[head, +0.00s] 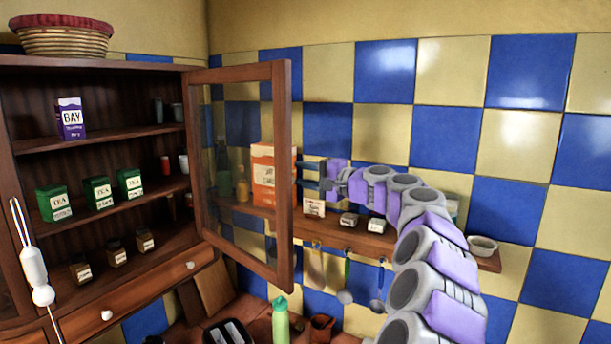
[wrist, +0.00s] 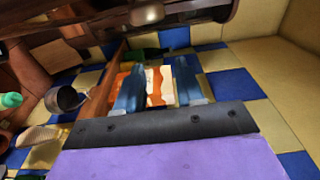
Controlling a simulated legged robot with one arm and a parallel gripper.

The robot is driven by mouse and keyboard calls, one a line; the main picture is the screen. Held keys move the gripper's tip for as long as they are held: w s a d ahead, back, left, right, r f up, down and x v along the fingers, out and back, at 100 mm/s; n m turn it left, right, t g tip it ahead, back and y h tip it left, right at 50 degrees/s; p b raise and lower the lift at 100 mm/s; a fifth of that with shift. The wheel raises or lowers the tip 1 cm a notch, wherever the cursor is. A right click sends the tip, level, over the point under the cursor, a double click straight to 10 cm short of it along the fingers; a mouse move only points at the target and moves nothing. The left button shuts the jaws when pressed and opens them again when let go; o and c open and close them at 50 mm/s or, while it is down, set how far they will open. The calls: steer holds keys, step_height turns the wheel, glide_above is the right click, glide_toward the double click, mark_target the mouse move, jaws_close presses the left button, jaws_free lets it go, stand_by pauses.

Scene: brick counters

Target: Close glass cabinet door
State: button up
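The glass cabinet door (head: 281,150) has a brown wooden frame and stands wide open, swung out from the right side of the wooden cabinet (head: 90,155). My gripper (head: 309,175) is just right of the door's free edge in the head view, with its fingers pointing left towards it. Its two blue fingers are spread and hold nothing; they also show in the wrist view (wrist: 160,88). Whether a finger touches the door cannot be told.
A wall shelf (head: 345,236) behind the door carries an orange box (head: 267,175), bottles and small containers, with utensils hanging below. Green tea boxes (head: 97,193) and jars fill the cabinet. A green bottle (head: 280,322) stands below the door. A white hanging item (head: 34,267) is at left.

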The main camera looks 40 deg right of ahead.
mark_target(294, 179)
steer(key=shift+o, duration=0.8)
steer(key=b+v, duration=0.1)
steer(key=v, duration=1.6)
steer(key=shift+s, duration=0.15)
steer(key=shift+o, duration=0.3)
steer(key=shift+d, duration=0.15)
steer(key=w+a+n+y+b, duration=0.1)
steer(key=w+a+b, duration=0.1)
steer(key=w+a, duration=0.1)
steer(key=w+a+n+g+y+b, duration=0.1)
steer(key=w+a+y+b, duration=0.1)
steer(key=w, duration=0.3)
steer(key=w+a+n+g+y+b, duration=0.1)
steer(key=w+a+b, duration=0.1)
steer(key=w+a, duration=0.2)
steer(key=shift+w+a, duration=0.35)
steer(key=shift+w, duration=0.15)
